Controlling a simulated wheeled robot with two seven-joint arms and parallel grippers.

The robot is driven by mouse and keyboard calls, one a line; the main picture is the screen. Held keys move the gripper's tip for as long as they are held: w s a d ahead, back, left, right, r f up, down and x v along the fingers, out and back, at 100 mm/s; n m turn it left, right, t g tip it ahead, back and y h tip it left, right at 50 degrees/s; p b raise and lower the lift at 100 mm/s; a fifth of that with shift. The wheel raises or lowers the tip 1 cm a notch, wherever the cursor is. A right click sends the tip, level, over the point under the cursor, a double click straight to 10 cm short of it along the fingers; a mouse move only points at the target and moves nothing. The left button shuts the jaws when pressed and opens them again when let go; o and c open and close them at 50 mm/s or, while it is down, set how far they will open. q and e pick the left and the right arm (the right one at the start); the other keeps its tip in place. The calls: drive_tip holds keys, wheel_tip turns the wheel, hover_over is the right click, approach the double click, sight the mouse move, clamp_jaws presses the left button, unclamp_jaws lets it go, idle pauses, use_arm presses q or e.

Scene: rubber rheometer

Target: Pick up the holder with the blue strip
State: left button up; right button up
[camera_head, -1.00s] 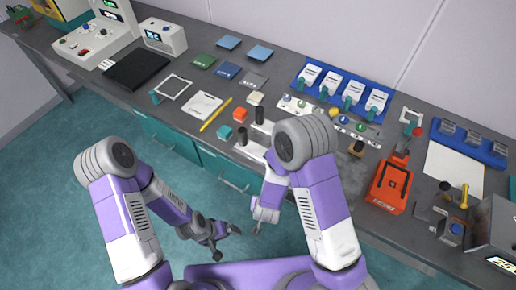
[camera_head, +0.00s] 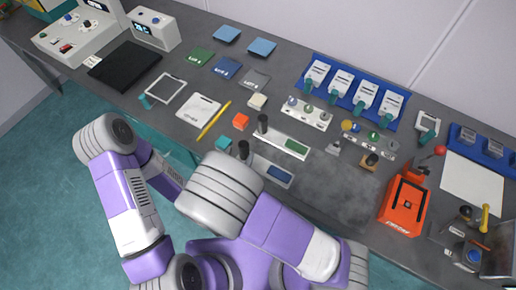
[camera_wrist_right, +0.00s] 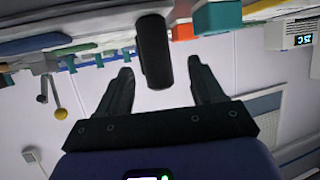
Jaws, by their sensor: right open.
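The holder with the blue strip (camera_head: 277,175) lies near the bench's front edge in the head view, a pale bar with an upright black handle (camera_head: 243,150) at its left end. My right arm covers part of the front edge beside it. In the right wrist view, which is upside down, a black handle (camera_wrist_right: 153,50) stands between the two open fingers of my right gripper (camera_wrist_right: 160,68). The teal block close by suggests it is the blue-strip holder's handle. Contact cannot be told. My right gripper is hidden in the head view; my left gripper is also hidden.
A similar holder with a green strip (camera_head: 296,146) lies just behind. A teal block (camera_head: 223,144) and an orange block (camera_head: 241,121) sit to the left. An orange device (camera_head: 403,205) stands at the right. Bare bench lies between the holders and this device.

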drive_tip(key=x, duration=0.4)
drive_tip(key=b+x, duration=0.1)
drive_tip(key=x, duration=0.1)
drive_tip(key=shift+w+d+f, duration=0.1)
drive_tip(key=shift+d+f, duration=0.1)
drive_tip(key=shift+f, duration=0.2)
drive_tip(key=shift+r, duration=0.1)
drive_tip(key=c, duration=1.2)
